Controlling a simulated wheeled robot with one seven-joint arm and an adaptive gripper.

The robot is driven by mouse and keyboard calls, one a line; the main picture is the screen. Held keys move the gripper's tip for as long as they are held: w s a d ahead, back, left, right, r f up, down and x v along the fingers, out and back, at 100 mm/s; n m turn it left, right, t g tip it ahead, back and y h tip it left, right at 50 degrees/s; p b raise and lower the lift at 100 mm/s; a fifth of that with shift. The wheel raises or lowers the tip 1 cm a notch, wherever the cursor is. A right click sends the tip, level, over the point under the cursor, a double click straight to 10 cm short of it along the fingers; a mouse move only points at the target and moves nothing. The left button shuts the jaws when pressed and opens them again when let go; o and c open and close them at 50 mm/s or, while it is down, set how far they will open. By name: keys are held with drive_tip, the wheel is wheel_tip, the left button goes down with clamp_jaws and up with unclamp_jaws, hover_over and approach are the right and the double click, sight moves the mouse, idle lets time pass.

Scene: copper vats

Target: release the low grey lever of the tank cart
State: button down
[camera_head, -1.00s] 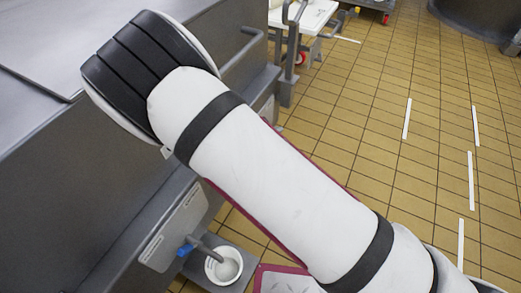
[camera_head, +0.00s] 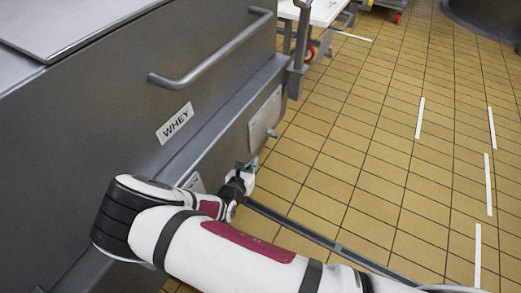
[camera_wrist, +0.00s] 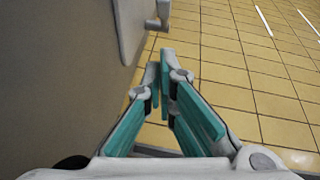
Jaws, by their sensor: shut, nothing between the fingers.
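The grey tank cart (camera_head: 110,110) fills the left of the head view, with a "WHEY" label (camera_head: 174,123) on its side. A small grey lever (camera_head: 272,133) sticks out beside a pale plate on its lower side. In the wrist view a grey lever (camera_wrist: 158,22) hangs at the top, beside the plate edge, ahead of my fingertips. My gripper (camera_head: 250,165) is low beside the cart, nearer to me than the lever and apart from it. In the wrist view my gripper (camera_wrist: 163,66) is shut and empty, its teal fingers meeting at the tips.
A grey bar handle (camera_head: 215,55) runs along the cart's upper side. A white table (camera_head: 322,12) and a red caster stand beyond the cart. The tan tiled floor (camera_head: 370,140) to the right is clear, with white marking strips.

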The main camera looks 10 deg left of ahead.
sight(272, 134)
drive_tip(key=r+b+x, duration=0.1)
drive_tip(key=b+x, duration=0.1)
drive_tip(key=x, duration=0.4)
drive_tip(key=w+r+b+x, duration=0.1)
drive_tip(key=b+x, duration=0.2)
drive_tip(key=x, duration=0.3)
drive_tip(key=shift+w+r+b, duration=0.2)
drive_tip(key=shift+w+b, duration=0.05)
drive_tip(key=shift+b, duration=0.05)
drive_tip(key=shift+r, duration=0.1)
drive_tip(key=shift+w+d+r+g+p, duration=0.1)
drive_tip(key=shift+w+r+g+p, duration=0.15)
drive_tip(key=shift+p, duration=0.65)
